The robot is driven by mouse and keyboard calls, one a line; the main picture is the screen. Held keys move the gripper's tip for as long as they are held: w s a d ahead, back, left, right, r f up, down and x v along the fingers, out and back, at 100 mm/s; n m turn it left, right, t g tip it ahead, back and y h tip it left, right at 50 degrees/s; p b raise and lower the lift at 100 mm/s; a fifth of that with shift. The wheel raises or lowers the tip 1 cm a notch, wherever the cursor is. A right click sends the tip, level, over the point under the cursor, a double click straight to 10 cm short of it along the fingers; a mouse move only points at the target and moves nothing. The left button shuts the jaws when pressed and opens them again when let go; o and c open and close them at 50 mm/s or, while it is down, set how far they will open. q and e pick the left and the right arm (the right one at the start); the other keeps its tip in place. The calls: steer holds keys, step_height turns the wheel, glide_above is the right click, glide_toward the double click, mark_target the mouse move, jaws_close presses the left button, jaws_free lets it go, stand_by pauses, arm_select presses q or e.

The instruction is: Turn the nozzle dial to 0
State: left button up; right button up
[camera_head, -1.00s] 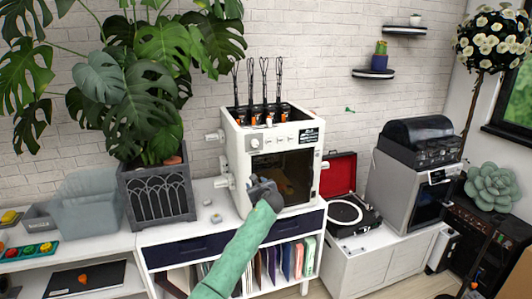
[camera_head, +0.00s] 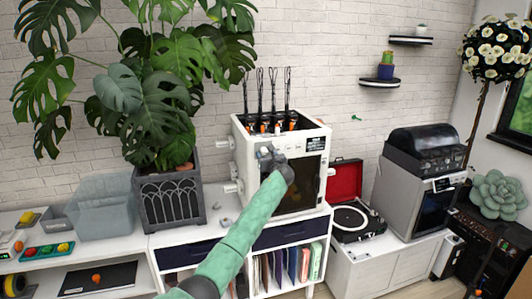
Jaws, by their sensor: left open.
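The white 3D printer (camera_head: 245,136) stands on the white cabinet, with a dark window in its front. Its row of small knobs (camera_head: 290,146) runs along the top of the front face, beside a dark label (camera_head: 315,144). My left gripper (camera_head: 266,153) is open, raised in front of the upper left of the printer's front, where the dial was visible before. The gripper hides that dial, and I cannot tell whether it touches it. The dial's setting cannot be read. My right gripper is not in view.
A potted monstera (camera_head: 170,205) stands left of the printer. A record player with a red lid (camera_head: 346,180) and a grey machine (camera_head: 405,195) stand to the right. Small loose parts (camera_head: 226,222) lie on the cabinet top before the printer.

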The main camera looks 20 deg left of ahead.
arm_select(q)
steer(key=shift+w+a, duration=0.3)
steer(key=shift+w, duration=0.1)
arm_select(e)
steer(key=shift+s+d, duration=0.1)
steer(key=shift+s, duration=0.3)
arm_select(q)
steer(key=c, duration=1)
steer(key=shift+o, duration=0.2)
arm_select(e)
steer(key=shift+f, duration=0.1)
arm_select(q)
steer(key=shift+f, duration=0.1)
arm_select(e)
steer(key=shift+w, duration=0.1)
